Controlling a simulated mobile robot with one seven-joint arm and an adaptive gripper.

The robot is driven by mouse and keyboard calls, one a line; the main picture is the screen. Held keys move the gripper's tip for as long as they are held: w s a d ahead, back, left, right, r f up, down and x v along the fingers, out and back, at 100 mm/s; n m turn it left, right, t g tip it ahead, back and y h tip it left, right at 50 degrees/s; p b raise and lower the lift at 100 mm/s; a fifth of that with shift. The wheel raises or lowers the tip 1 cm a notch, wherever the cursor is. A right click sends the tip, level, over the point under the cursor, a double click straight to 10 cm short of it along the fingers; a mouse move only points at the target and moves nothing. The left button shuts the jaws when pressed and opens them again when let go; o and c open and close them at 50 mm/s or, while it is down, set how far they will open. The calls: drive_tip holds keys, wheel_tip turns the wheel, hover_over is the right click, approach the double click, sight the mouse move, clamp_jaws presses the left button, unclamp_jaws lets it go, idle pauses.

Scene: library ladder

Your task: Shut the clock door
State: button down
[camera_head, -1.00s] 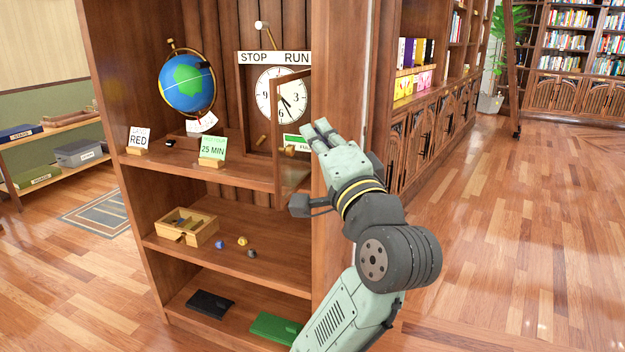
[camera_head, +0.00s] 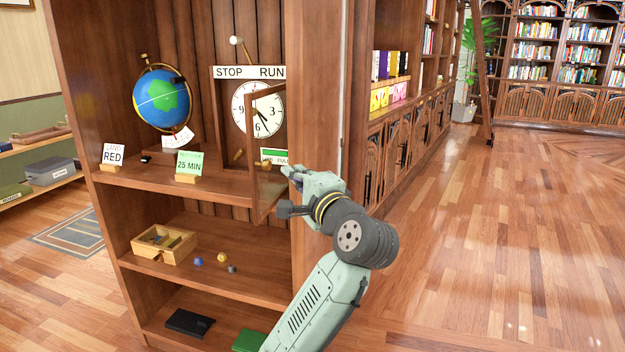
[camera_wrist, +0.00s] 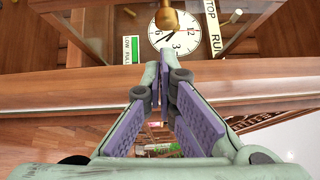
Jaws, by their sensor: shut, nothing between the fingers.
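The clock (camera_head: 259,109) stands at the back of the upper shelf, its white face under a STOP / RUN strip. Its glazed wooden door (camera_head: 266,190) stands open, swung out toward the shelf's front edge. My gripper (camera_head: 287,172) is shut and empty, at the door's right side near its outer edge. I cannot tell whether it touches the door. In the wrist view the fingers of my gripper (camera_wrist: 163,75) come together below the clock face (camera_wrist: 176,38), with a brass knob (camera_wrist: 172,18) just beyond them.
A globe (camera_head: 162,98), a RED card (camera_head: 113,156) and a 25 MIN card (camera_head: 188,164) share the upper shelf. A small wooden box (camera_head: 163,246) sits on the shelf below. The cabinet's right side wall stands beside my arm. Open floor (camera_head: 470,230) lies to the right.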

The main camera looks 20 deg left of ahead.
drive_tip(key=shift+a, duration=1.15)
